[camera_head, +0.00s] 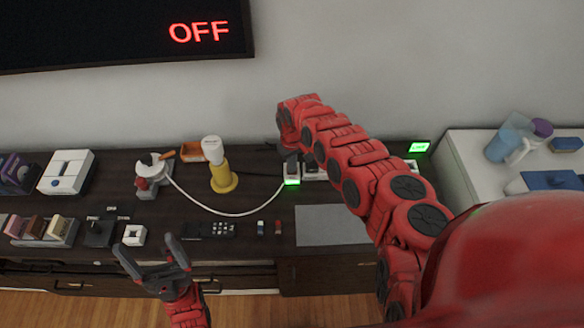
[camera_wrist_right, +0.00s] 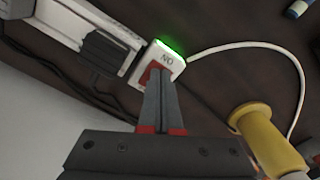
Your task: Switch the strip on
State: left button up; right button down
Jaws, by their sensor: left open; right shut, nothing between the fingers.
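The white power strip (camera_head: 314,168) lies on the dark cabinet top, partly hidden behind my right arm. Its switch end (camera_head: 292,182) glows green. In the right wrist view the strip (camera_wrist_right: 72,20) runs to a switch end (camera_wrist_right: 170,60) with a lit green edge, a label that seems to read ON and a red rocker switch (camera_wrist_right: 149,73). My right gripper (camera_wrist_right: 158,84) is shut and empty, its fingertips at the red switch and covering part of it; I cannot tell whether they touch. My left gripper (camera_head: 152,250) is open and empty at the cabinet's front edge.
A wall screen (camera_head: 120,30) reads OFF. A white cable (camera_head: 215,210) curves from the strip past a yellow stand (camera_head: 223,180). A black plug (camera_wrist_right: 108,52) sits in the strip. A remote (camera_head: 210,230) and grey mat (camera_head: 330,225) lie in front. A small green-lit display (camera_head: 419,147) stands right.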

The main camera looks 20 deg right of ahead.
notch_tip(320, 180, up, 7)
jog(key=p, duration=0.6)
jog(key=shift+f, duration=0.15)
